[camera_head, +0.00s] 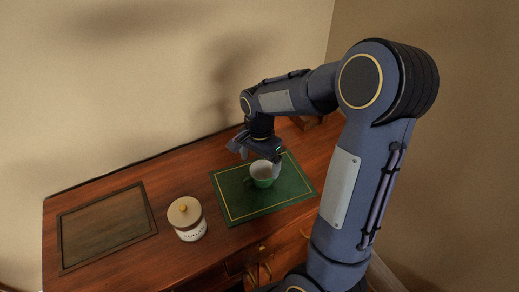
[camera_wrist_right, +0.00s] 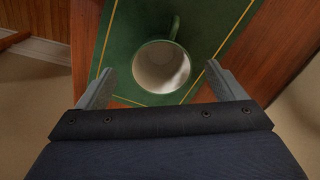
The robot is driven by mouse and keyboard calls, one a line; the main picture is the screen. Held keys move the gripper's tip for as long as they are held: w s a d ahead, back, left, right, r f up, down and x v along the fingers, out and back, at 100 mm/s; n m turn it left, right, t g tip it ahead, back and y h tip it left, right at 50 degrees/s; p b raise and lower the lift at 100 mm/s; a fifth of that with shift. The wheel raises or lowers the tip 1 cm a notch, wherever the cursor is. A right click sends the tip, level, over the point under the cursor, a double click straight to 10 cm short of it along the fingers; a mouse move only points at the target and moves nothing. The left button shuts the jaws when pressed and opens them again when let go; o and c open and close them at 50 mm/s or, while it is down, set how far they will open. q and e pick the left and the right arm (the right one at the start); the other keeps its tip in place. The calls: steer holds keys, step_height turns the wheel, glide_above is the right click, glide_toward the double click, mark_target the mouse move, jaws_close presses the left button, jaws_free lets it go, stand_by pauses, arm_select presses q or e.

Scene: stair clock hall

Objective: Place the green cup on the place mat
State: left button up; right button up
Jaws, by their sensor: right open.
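The green cup (camera_head: 262,180) with a white inside stands upright on the green place mat (camera_head: 237,207), which has a thin gold border. In the right wrist view the cup (camera_wrist_right: 139,83) lies between and just beyond my open fingers, with its handle pointing away and the mat (camera_wrist_right: 215,22) under it. My right gripper (camera_head: 260,158) is just above and behind the cup in the head view, and its fingers (camera_wrist_right: 158,80) are spread with a gap on both sides of the cup. My left gripper is not in view.
A white sugar jar (camera_head: 188,222) with a wooden lid stands left of the mat. A framed dark panel (camera_head: 105,228) lies at the left of the wooden desk (camera_head: 178,175). Drawers (camera_head: 285,255) are at the front, and a wall rises behind.

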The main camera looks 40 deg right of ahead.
steer(key=s+a+r+n+t+y, duration=0.25)
steer(key=s+a+r+n, duration=0.3)
steer(key=s+r, duration=0.4)
steer(key=s+a+n+t+y, duration=0.1)
steer(key=s+a+n+t, duration=0.2)
steer(key=s+a+n, duration=0.2)
steer(key=s+n, duration=0.2)
steer(key=shift+s+a+f+n, duration=0.2)
steer(key=shift+s+a+n, duration=0.15)
steer(key=shift+s+a, duration=0.05)
